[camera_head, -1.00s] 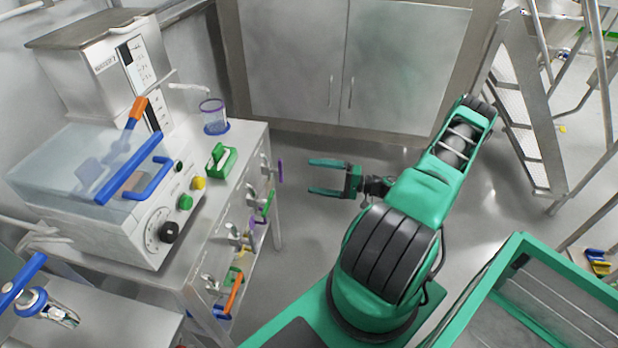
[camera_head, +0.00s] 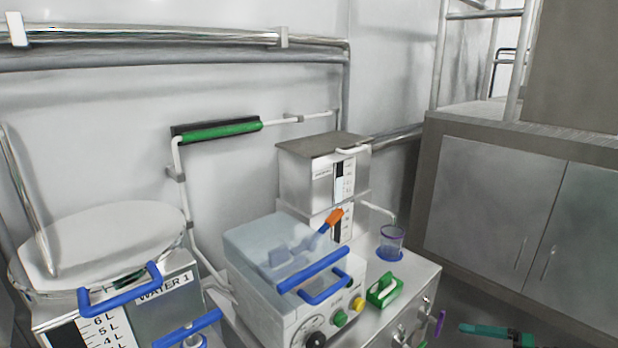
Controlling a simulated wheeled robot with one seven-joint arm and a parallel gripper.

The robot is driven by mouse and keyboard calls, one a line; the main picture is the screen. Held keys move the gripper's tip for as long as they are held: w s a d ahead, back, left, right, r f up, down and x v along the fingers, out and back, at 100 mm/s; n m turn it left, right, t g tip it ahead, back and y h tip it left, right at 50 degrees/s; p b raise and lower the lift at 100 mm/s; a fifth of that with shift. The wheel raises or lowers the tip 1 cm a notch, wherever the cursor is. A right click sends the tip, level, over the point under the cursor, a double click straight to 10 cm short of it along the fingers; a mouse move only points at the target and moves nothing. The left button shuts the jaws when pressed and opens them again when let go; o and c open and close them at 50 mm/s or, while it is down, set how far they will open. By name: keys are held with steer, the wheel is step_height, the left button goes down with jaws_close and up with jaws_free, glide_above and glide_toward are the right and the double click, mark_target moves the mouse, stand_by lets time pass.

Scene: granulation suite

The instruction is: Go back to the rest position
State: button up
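My gripper (camera_head: 482,331) shows at the bottom edge of the head view, right of the bench, over the floor. In this view one teal finger is clear and the lower part is cut off by the frame edge. I cannot tell the gap between the fingers now. Nothing is seen held at the visible finger. The rest of my arm is out of view.
Grey cabinets (camera_head: 490,205) stand right.

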steer(key=s+a+r+n+g+h, duration=0.1)
steer(key=s+a+r+g+h, duration=0.2)
steer(key=r, duration=0.4)
steer(key=s+a+r+n+g+h, duration=0.1)
steer(key=s+r+g+h, duration=0.1)
steer(key=s+r+g, duration=0.3)
steer(key=s+a+r+n+g+h, duration=0.1)
steer(key=s+a+r+h, duration=0.15)
steer(key=r, duration=0.55)
steer(key=s+a+r+m+h, duration=0.1)
steer(key=s+r+h, duration=0.1)
steer(key=s+r, duration=0.3)
steer(key=s+a+r+m+h, duration=0.1)
steer(key=s+r, duration=0.4)
steer(key=s, duration=0.5)
steer(key=shift+a+r+h, duration=0.15)
steer(key=shift+a+h, duration=0.25)
steer(key=shift+h, duration=0.05)
